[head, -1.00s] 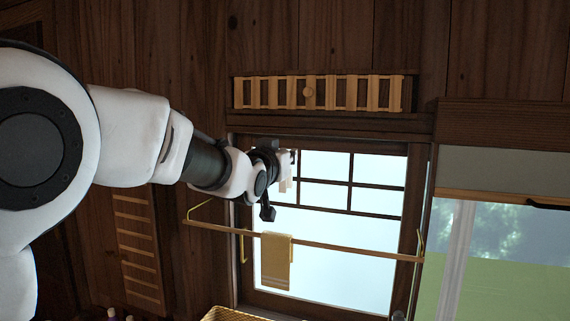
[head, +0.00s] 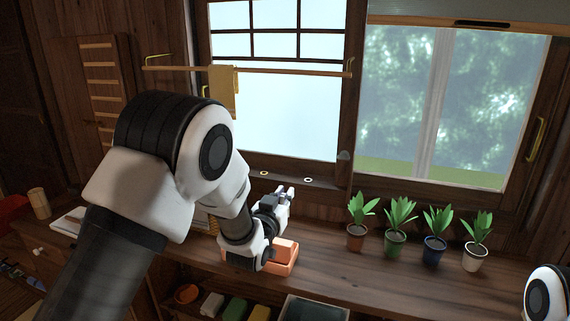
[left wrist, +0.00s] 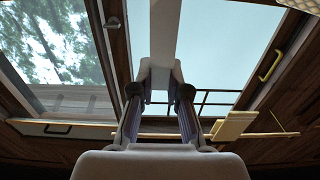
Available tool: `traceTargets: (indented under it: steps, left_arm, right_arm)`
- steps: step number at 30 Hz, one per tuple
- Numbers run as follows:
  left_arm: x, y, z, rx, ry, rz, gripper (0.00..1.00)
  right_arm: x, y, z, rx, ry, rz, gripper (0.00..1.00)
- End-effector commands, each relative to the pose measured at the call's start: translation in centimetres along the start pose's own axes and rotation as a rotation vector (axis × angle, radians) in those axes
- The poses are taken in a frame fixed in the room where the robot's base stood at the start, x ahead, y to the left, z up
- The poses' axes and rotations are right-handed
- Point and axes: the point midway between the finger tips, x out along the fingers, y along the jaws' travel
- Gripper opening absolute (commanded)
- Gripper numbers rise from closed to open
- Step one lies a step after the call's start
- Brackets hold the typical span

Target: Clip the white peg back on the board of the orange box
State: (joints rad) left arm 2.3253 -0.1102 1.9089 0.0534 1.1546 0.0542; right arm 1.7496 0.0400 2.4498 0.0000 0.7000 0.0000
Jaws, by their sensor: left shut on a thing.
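My left gripper (head: 283,195) is above the counter in the head view, near the orange box (head: 292,266). The orange box sits on the counter, partly hidden by my left wrist, with a lighter orange block-like part on it. In the left wrist view my left gripper (left wrist: 160,92) is shut on a pale piece, the white peg (left wrist: 162,70), which stands between its fingertips. In the head view only small whitish tips show at the gripper. I cannot make out the box's board. My right gripper is not in view.
Several potted plants (head: 395,243) stand on the wooden counter (head: 340,262) to the right. A towel (head: 223,92) hangs from a rail across the window.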

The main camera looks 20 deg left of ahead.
Motion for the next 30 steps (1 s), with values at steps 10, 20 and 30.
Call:
traceTargets:
  steps: [10, 20, 30]
  left_arm:
    - [0.0, 0.0, 2.9, 0.000, 0.001, 0.001, 0.00]
    - [0.0, 0.0, 5.6, 0.000, 0.002, 0.001, 0.00]
    - [0.0, 0.0, 5.9, 0.000, 0.002, 0.000, 0.00]
  right_arm:
    - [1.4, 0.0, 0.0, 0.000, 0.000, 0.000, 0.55]
    - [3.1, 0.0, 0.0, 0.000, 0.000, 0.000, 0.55]
    - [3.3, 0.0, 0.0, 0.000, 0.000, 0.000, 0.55]
